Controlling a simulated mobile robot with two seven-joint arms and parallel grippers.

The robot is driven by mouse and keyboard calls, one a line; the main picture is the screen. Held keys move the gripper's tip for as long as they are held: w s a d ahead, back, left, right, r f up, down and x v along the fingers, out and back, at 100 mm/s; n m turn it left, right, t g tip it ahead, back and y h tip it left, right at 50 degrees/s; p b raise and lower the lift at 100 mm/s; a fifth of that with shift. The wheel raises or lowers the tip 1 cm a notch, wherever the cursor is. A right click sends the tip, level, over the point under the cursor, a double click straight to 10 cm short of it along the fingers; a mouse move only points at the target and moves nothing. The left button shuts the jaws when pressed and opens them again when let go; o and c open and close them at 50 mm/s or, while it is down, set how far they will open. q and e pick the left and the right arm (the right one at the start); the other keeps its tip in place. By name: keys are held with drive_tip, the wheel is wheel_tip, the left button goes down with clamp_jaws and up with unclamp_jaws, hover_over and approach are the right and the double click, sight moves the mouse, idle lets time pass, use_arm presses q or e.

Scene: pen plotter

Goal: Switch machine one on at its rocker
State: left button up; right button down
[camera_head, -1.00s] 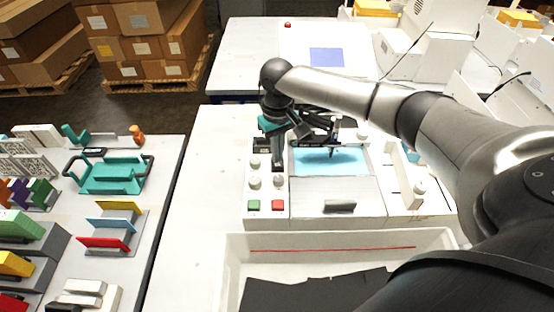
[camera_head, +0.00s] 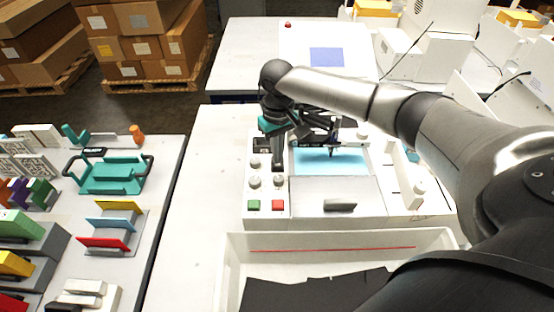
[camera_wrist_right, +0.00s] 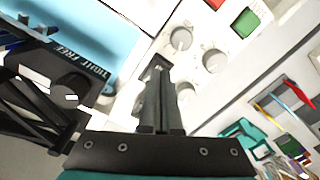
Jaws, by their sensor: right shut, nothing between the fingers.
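Machine one appears to be the white plotter (camera_head: 310,207) on the middle table, with a light-blue bed (camera_head: 350,160). Its left panel carries grey knobs (camera_head: 254,182), a green button (camera_head: 253,205) and a red button (camera_head: 278,205). A dark part (camera_head: 261,145) sits at the panel's back; I cannot tell whether it is the rocker, or its position. My right gripper (camera_head: 278,168) points down over the panel, right of the knobs. In the right wrist view its fingers (camera_wrist_right: 160,75) are together and empty, beside the knobs (camera_wrist_right: 181,38). Contact cannot be told. My left gripper is out of view.
A white tray (camera_head: 232,270) with dark sheets stands in front of the plotter. A side table on the left holds a teal tray (camera_head: 110,178) and coloured racks. Another white machine (camera_head: 430,45) stands at the back right. The table left of the plotter is clear.

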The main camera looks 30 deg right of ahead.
sight(278, 165)
drive_tip(key=shift+f+b, duration=0.3)
drive_tip(key=shift+f, duration=0.65)
idle(0.3)
drive_tip(key=shift+s, duration=0.1)
drive_tip(key=shift+r+p, duration=0.7)
drive_tip(key=shift+p, duration=0.2)
wheel_tip(278, 165, up, 6)
drive_tip(key=p, duration=0.7)
drive_tip(key=shift+f, duration=0.1)
drive_tip(key=shift+f, duration=0.1)
